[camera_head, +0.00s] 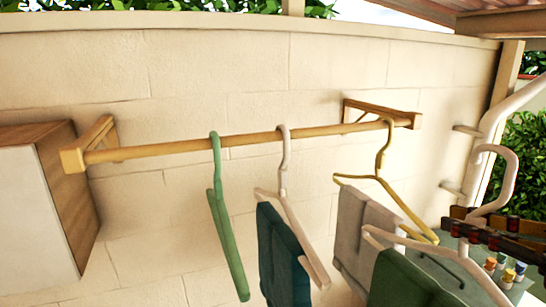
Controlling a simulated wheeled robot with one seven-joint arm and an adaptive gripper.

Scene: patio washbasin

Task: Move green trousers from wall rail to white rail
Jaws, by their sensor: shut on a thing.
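The green trousers (405,283) hang folded over a white hanger (458,250) at the lower right, cut off by the bottom edge. My gripper (475,228), at the right edge, is shut on this hanger near its neck, below the hook. The hook is clear of the wooden wall rail (245,139). On that rail hang an empty green hanger (216,195), a white hanger with teal trousers (280,258), and a yellow hanger (385,190) with grey trousers (362,235).
A wooden cabinet with a white front (70,190) stands at the left. Small coloured bottles (508,274) stand on a surface at the lower right. The held hanger is close to the yellow one.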

